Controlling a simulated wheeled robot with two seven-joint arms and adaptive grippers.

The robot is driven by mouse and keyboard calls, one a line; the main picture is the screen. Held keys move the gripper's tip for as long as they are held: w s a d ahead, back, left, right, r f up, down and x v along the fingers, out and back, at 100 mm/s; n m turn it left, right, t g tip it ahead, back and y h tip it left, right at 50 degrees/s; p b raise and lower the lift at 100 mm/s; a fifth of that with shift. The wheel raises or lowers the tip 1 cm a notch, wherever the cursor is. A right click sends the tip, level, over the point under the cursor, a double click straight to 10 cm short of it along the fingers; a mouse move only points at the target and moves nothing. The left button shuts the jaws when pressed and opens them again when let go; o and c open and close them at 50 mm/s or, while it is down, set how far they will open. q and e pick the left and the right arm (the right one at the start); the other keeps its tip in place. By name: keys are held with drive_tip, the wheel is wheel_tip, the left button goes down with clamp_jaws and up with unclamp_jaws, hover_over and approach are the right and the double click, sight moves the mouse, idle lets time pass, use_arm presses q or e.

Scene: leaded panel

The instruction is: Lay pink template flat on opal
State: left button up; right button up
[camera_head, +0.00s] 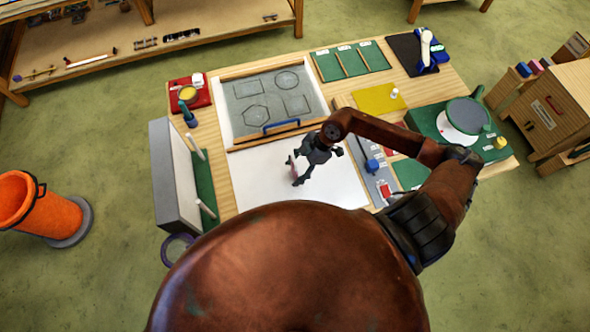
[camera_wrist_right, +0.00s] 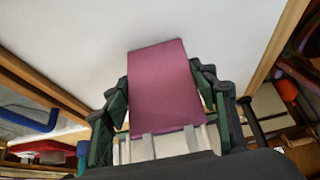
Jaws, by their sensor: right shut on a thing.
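The pink template (camera_wrist_right: 166,85) is a flat, dull pink four-sided piece. It stands out from between the fingers of my right gripper (camera_wrist_right: 162,92), which is shut on it. In the head view my right gripper (camera_head: 299,172) is over the white sheet, with only a thin pink edge of the template (camera_head: 291,163) showing. The white sheet (camera_head: 252,182), which looks like the opal, lies flat on the bench and fills the upper part of the wrist view (camera_wrist_right: 70,35). I cannot tell whether the template touches it. My left gripper is not in view.
Behind the sheet lies a grey board (camera_head: 255,88) with drawn outlines and a blue handle (camera_head: 281,125). A grey upright panel (camera_head: 172,175) stands at the left. A yellow sheet (camera_head: 372,99) and a green mat with a round turntable (camera_head: 465,115) are at the right.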

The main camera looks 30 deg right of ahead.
drive_tip(key=o, duration=1.1)
drive_tip(key=shift+f, duration=0.1)
drive_tip(key=shift+o, duration=0.2)
drive_tip(key=b+v, duration=0.1)
drive_tip(key=v, duration=1.1)
